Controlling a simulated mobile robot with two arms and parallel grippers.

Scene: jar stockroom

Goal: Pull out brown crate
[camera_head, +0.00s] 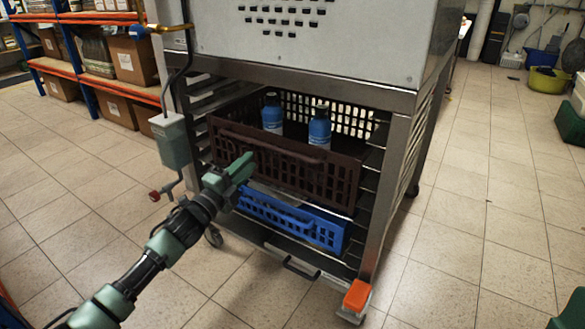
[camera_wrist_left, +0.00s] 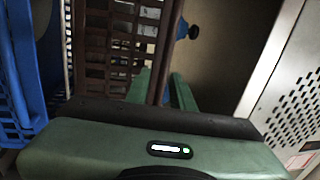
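The brown crate (camera_head: 285,165) sits on an upper level of the metal rack, with its slatted front towards me and a raised handle bar (camera_head: 270,145) along it. Two blue bottles with dark caps, the left one (camera_head: 272,113) and the right one (camera_head: 319,127), stand upright in it. My left gripper (camera_head: 243,166) is at the left part of the crate's front. In the left wrist view its green fingers (camera_wrist_left: 165,88) lie close to the brown crate's slats and rim (camera_wrist_left: 107,40). Part of the fingers is hidden, and I cannot tell whether they grip. My right gripper is not in view.
A blue crate (camera_head: 290,222) sits just below the brown one. The rack (camera_head: 392,190) has steel posts and castors. A grey perforated machine (camera_head: 310,38) is above it. Open tiled floor (camera_head: 480,250) lies to the right and in front. Shelves with boxes (camera_head: 132,55) stand at the left.

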